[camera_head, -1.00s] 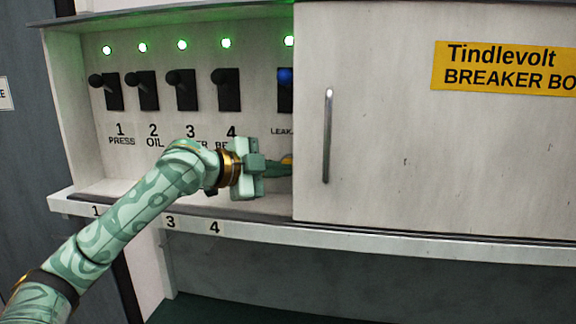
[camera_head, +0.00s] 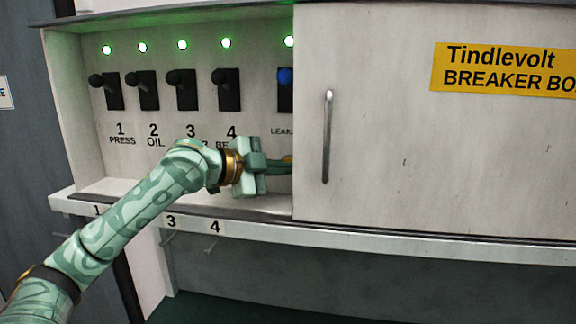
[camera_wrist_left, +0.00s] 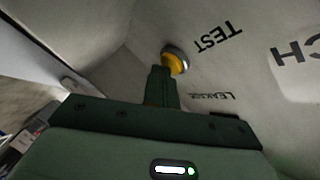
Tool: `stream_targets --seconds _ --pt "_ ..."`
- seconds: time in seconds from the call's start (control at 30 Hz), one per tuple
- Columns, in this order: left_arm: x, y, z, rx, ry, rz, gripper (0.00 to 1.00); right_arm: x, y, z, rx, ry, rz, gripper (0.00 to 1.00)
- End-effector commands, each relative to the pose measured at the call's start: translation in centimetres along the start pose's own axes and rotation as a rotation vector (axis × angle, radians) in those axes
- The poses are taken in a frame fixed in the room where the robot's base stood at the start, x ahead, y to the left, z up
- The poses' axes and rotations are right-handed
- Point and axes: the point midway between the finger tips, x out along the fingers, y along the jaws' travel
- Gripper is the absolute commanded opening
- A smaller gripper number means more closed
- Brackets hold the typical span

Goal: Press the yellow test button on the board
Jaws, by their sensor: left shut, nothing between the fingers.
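The yellow test button (camera_wrist_left: 174,63) sits in a metal collar on the pale board, beside the word TEST in the left wrist view. My left gripper (camera_wrist_left: 163,72) is shut and empty, its fingertips right at the button's edge in that view. I cannot tell whether they touch or press it. In the head view the left gripper (camera_head: 286,164) reaches into the open part of the breaker box, near the sliding door's left edge. My right gripper is not in view.
Several black switches (camera_head: 187,90) with green lamps above line the board. A blue-tipped switch (camera_head: 285,88) is partly covered by the door (camera_head: 400,130), which has a metal handle (camera_head: 327,137). A numbered ledge (camera_head: 350,234) runs below.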

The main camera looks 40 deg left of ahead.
Motion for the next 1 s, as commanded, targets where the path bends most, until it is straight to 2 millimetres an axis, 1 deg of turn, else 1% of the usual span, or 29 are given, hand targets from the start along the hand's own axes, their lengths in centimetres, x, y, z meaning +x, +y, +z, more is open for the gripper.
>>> stream_targets --seconds 0.3,0.63,1.0 --pt "0.3 -0.2 0.2 0.000 -0.001 0.000 0.00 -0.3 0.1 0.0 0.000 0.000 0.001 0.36" --pt "0.2 -0.1 0.2 0.000 -0.001 0.000 0.00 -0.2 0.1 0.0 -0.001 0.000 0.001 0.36" --pt "-1.0 0.9 -0.6 0.001 -0.001 0.000 0.00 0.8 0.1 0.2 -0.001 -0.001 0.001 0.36"
